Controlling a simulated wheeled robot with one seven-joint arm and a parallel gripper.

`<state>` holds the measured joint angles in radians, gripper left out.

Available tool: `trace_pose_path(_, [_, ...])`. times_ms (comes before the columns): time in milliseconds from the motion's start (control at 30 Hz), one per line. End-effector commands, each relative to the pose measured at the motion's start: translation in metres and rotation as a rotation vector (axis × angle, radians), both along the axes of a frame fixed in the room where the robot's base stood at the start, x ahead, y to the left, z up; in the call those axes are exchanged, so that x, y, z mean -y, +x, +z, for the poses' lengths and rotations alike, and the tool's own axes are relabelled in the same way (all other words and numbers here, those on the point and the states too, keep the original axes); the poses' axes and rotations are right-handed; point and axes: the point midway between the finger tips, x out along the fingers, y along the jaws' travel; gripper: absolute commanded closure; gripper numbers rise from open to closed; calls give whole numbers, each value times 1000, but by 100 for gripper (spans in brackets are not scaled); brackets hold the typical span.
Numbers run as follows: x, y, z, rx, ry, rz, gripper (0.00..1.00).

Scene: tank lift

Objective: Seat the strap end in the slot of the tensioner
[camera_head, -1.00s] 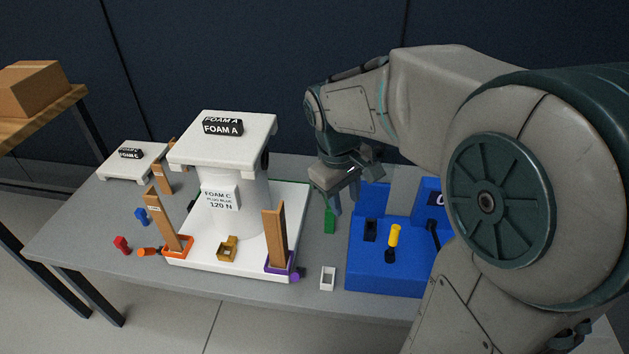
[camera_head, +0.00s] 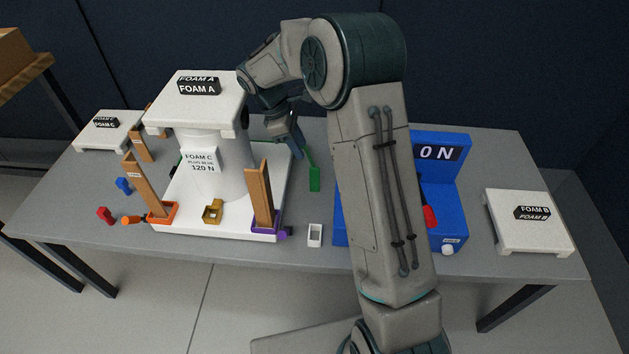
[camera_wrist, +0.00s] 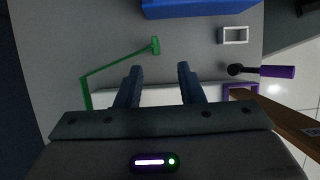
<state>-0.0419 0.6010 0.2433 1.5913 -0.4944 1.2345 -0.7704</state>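My gripper (camera_head: 297,152) is at the right edge of the white base, beside a green piece (camera_head: 314,178). In the wrist view my gripper (camera_wrist: 160,76) has its two dark fingers apart, with nothing between them. There the green piece (camera_wrist: 155,45) shows as a small block on a thin bent green bar, ahead of and left of the fingers, not touching them. I cannot tell whether it is the strap end. A blue unit (camera_head: 452,165) with a "0 N" display stands on the table, partly hidden behind my arm. No slot for a strap is clearly visible.
A white base (camera_head: 185,215) carries a column and a plate marked FOAM A (camera_head: 165,110). Brown uprights stand in orange (camera_head: 162,215) and purple (camera_head: 265,225) sockets. A small white open frame (camera_head: 315,235) lies nearby. A FOAM B plate (camera_head: 530,235) is at right.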

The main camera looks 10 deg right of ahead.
Motion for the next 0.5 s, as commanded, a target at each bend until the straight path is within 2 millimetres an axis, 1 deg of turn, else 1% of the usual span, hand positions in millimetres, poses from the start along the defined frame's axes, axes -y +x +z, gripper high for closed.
trace_pose_path(33, [5, -2, -12, -2, 0, -1, 65])
trace_pose_path(100, [9, -3, -23, -2, -1, -2, 65])
trace_pose_path(200, [14, -4, -33, -1, 0, -3, 65])
trace_pose_path(400, [17, -5, -43, 0, 0, -3, 65])
trace_pose_path(500, [21, -4, -52, 0, 0, -3, 65])
